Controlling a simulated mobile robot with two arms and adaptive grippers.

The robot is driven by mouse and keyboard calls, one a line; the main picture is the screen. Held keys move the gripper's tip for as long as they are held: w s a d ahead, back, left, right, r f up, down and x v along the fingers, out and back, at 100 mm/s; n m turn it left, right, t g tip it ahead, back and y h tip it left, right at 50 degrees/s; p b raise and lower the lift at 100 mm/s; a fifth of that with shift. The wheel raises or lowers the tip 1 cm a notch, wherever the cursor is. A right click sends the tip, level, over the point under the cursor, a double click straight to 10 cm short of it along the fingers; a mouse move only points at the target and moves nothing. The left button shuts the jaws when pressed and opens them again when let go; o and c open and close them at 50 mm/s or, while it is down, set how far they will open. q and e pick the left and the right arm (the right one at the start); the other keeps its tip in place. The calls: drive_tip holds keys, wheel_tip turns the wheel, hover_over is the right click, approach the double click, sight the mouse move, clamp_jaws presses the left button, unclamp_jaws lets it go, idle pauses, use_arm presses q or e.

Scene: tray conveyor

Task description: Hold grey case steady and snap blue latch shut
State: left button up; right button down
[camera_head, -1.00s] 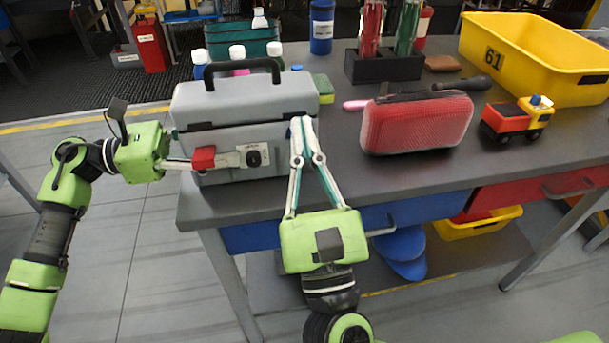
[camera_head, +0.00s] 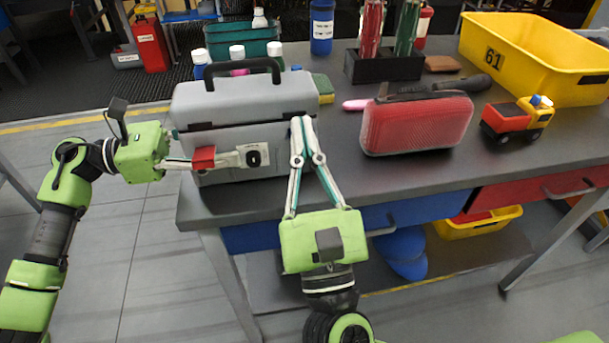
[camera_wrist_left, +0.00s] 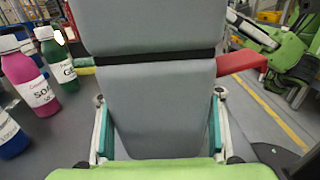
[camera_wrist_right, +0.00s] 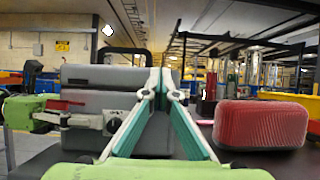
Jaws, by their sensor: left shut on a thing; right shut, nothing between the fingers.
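The grey case (camera_head: 245,107) with a black handle stands upright and closed on the table. A red tab (camera_head: 204,157) sticks out from its front left; it also shows in the right wrist view (camera_wrist_right: 65,104). I see no blue latch; my right fingers cover part of the front right. My left gripper (camera_wrist_left: 160,115) is shut on the left end of the case, one finger on each side. My right gripper (camera_head: 302,122) is shut and empty, its joined fingertips at the front right of the case, near the lid seam. I cannot tell whether they touch it.
A red ribbed case (camera_head: 416,124) and a toy truck (camera_head: 516,118) stand to the right. A yellow bin (camera_head: 540,55) is at the back right. Several bottles (camera_head: 237,53) stand behind the grey case. The table's front strip is clear right of my right gripper.

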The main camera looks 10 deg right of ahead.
idle(0.3)
drive_tip(key=f, duration=0.3)
drive_tip(key=s+f, duration=0.1)
drive_tip(key=f, duration=0.6)
drive_tip(key=shift+s+f, duration=0.1)
drive_tip(key=shift+s, duration=0.3)
drive_tip(key=s+f+n, duration=0.1)
drive_tip(key=s+f, duration=0.5)
drive_tip(key=s, duration=0.3)
drive_tip(key=w+a+f+n+g+y, duration=0.3)
drive_tip(key=a+f+n+y, duration=0.2)
drive_tip(key=n, duration=0.6)
drive_tip(key=w+a+f+n+g+y, duration=0.3)
drive_tip(key=f+n, duration=0.6)
drive_tip(key=n, duration=0.3)
drive_tip(key=a+g+y, duration=0.1)
drive_tip(key=a+y, duration=0.1)
drive_tip(key=shift+w+a+f+g+y, duration=0.25)
drive_tip(key=shift+w+f+g+y, duration=0.05)
drive_tip(key=shift+f, duration=0.1)
drive_tip(key=shift+r, duration=0.15)
